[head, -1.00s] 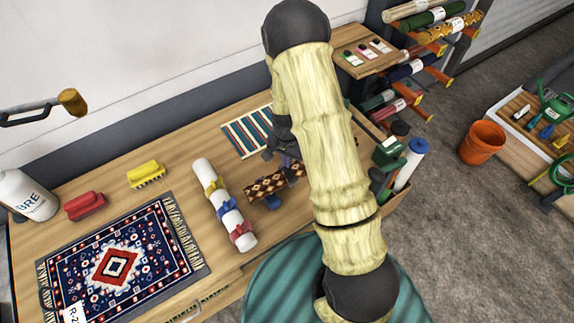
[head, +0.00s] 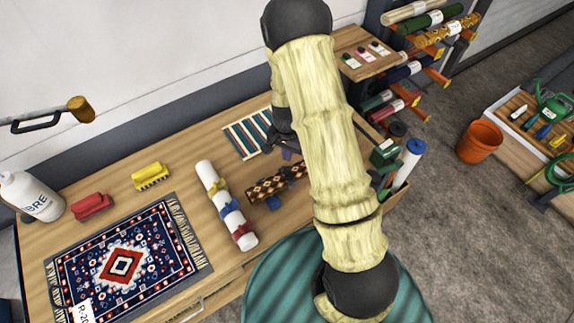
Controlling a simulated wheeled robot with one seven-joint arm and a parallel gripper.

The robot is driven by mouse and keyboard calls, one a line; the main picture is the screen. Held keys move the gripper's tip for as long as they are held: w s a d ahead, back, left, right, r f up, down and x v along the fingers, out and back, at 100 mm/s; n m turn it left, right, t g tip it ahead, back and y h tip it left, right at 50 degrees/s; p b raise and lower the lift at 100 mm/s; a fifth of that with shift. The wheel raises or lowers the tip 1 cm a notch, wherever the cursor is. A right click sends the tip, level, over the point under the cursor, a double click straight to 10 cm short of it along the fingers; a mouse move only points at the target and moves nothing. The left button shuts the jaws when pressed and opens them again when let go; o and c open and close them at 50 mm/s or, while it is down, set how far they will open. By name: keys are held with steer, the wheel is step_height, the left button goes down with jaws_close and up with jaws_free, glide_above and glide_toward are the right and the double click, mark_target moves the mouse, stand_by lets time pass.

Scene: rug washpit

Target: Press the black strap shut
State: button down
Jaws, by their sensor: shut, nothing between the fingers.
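A rolled rug with a brown, diamond-like pattern (head: 274,184) lies on the wooden table, its right end hidden behind my arm. A small blue piece (head: 273,203) shows at its near side. I cannot make out a black strap; it may be behind my arm. My gripper (head: 286,152) is shut and empty, just beyond the roll's far side and seemingly apart from it. My arm partly hides it, and its fingertips are small and dark. A white roll (head: 226,205) with yellow, blue and red straps lies to the left.
A flat patterned rug (head: 125,262), a red brush (head: 92,206), a yellow brush (head: 151,176) and a white bottle (head: 32,196) are on the left. A striped mat (head: 247,134) lies behind the roll. An orange bucket (head: 479,141) stands on the floor at right.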

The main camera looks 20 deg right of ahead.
step_height(320, 180, up, 3)
steer(key=shift+f+p, duration=0.1)
steer(key=shift+p, duration=0.7)
steer(key=s+r+n+t+b, duration=0.2)
steer(key=s+r+n+b, duration=0.6)
steer(key=s, duration=0.6)
step_height(320, 180, up, 2)
steer(key=shift+s+r+t+b, duration=0.1)
steer(key=shift+s+t+b, duration=0.15)
steer(key=shift+b, duration=0.45)
stand_by(0.9)
